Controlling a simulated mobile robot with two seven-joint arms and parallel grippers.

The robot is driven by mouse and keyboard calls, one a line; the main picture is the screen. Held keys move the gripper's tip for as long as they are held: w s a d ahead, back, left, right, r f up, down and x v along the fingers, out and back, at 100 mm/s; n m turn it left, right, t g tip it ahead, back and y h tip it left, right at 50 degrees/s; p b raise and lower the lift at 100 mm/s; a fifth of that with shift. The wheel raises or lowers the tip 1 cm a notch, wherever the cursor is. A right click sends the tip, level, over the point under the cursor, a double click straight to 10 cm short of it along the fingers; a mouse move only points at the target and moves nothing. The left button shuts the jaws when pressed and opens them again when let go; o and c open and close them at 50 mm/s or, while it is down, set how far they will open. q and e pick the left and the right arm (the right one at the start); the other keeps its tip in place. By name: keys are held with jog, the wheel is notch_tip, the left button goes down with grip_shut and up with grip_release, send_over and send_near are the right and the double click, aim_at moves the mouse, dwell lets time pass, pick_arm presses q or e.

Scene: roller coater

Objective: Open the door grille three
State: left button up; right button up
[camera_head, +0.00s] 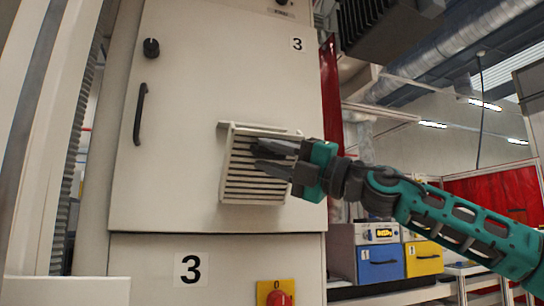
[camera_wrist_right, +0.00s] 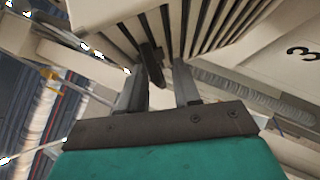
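The white cabinet door marked 3 (camera_head: 190,90) carries a slatted grille (camera_head: 254,190) on its lower right part. The grille stands out from the door; I cannot tell whether it is ajar. My right gripper (camera_head: 257,155) reaches in from the right, its fingers in front of the grille's upper part. In the right wrist view, the two fingers (camera_wrist_right: 160,80) are apart, with a small dark tab (camera_wrist_right: 152,65) near or between their tips. Contact with the tab cannot be seen. The grille's slats (camera_wrist_right: 205,25) fill the top of that view. My left gripper is not in view.
The door has a black handle (camera_head: 140,114) and a round black knob (camera_head: 151,48) on its left side. Blue (camera_head: 381,263) and yellow boxes (camera_head: 424,258) stand right, beneath my arm.

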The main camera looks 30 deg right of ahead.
grip_shut()
dwell(0.3)
jog(key=shift+r, duration=0.1)
